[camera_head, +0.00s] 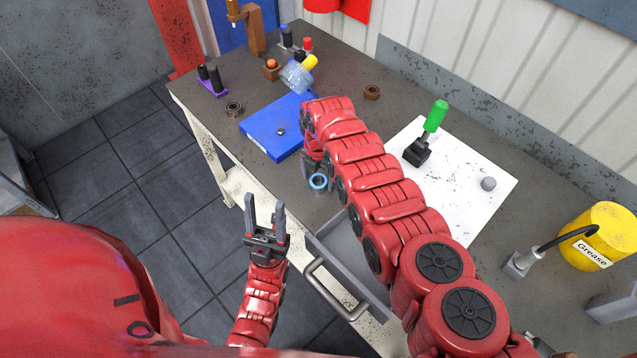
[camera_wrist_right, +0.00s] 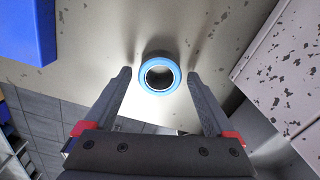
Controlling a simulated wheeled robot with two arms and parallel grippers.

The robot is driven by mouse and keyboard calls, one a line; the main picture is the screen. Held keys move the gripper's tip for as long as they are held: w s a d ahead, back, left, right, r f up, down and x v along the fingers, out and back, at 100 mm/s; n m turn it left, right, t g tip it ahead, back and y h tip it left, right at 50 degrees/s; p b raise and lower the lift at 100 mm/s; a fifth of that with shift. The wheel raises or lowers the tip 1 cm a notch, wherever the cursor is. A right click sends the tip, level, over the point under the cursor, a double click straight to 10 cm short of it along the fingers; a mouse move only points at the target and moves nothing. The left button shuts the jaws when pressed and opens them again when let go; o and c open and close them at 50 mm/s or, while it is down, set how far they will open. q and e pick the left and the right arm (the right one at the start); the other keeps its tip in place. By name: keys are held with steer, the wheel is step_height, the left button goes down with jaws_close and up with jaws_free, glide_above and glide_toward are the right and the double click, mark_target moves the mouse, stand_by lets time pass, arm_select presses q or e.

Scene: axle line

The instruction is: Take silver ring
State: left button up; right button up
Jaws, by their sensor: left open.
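A ring with a blue outer band and a silver inner band (camera_head: 318,182) lies on the bench near its front edge. It also shows in the right wrist view (camera_wrist_right: 145,86). My right gripper (camera_wrist_right: 159,75) is open above it. Its fingertips stand on either side of the ring in that view, with a gap on each side. A plain greyish metal ring (camera_head: 234,109) lies at the bench's far left. Which of these is the silver ring I cannot tell for sure. My left gripper (camera_head: 264,203) is open and empty in front of the bench edge.
A blue block (camera_head: 262,133) stands left of my right arm. An open drawer (camera_head: 345,265) juts out below the edge. A bronze ring (camera_head: 372,92), a green-handled tool (camera_head: 435,116) on a white sheet (camera_head: 470,190), and a yellow grease can (camera_head: 600,235) stand behind and right.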

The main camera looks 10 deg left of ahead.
jaws_close()
stand_by(0.3)
